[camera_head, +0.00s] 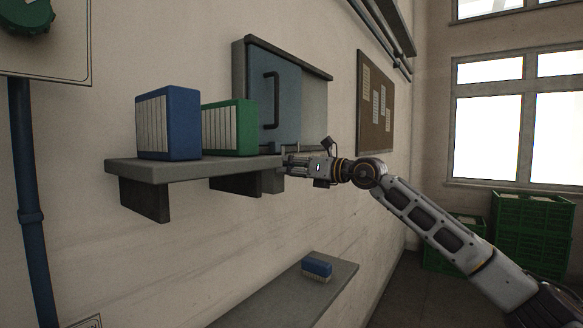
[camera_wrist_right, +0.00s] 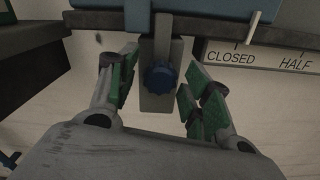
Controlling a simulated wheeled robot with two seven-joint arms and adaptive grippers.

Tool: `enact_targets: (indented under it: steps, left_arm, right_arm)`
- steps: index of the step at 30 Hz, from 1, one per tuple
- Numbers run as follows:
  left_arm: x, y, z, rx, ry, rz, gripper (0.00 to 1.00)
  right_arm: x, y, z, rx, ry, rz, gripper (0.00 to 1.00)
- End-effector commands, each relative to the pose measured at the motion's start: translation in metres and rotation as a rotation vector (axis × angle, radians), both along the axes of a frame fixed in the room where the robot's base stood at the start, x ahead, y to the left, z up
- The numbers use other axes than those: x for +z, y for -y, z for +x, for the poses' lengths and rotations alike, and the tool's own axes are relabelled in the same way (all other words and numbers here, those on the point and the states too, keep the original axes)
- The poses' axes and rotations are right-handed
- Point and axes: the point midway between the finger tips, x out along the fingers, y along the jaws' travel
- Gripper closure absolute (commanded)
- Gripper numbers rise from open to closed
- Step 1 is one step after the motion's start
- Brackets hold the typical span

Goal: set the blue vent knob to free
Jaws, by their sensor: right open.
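The blue vent knob (camera_wrist_right: 160,79) is a small lobed knob on a grey upright bar below the vent, in the right wrist view. My right gripper (camera_wrist_right: 157,84) is open, its green-padded fingers on either side of the knob with gaps showing. In the head view the right gripper (camera_head: 293,162) reaches under the blue vent panel (camera_head: 287,85) and hides the knob. A white scale plate (camera_wrist_right: 265,58) reads CLOSED and HALF; no FREE mark is in view. A pale pointer (camera_wrist_right: 253,20) stands above it, between those two words. My left gripper is not in view.
A grey shelf (camera_head: 180,168) holding a blue binder (camera_head: 182,123) and a green binder (camera_head: 236,128) is close left of the gripper. A lower ledge (camera_head: 262,300) carries a blue brush (camera_head: 317,268). Green crates (camera_head: 530,235) stand at the far right.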

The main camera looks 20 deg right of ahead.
Motion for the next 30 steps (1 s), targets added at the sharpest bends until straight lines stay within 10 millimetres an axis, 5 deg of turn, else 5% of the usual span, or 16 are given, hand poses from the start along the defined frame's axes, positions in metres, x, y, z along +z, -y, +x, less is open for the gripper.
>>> enact_targets:
  steps: [5, 16, 30]
  left_arm:
    - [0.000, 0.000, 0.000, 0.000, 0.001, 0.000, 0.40]
    - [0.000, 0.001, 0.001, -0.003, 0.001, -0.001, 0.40]
    - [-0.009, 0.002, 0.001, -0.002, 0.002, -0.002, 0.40]
  right_arm:
    - [0.000, 0.000, 0.000, 0.000, 0.000, 0.000, 0.52]
    - [0.000, 0.000, 0.000, 0.000, -0.001, -0.001, 1.00]
    - [-0.012, 0.000, 0.000, 0.000, -0.002, 0.000, 1.00]
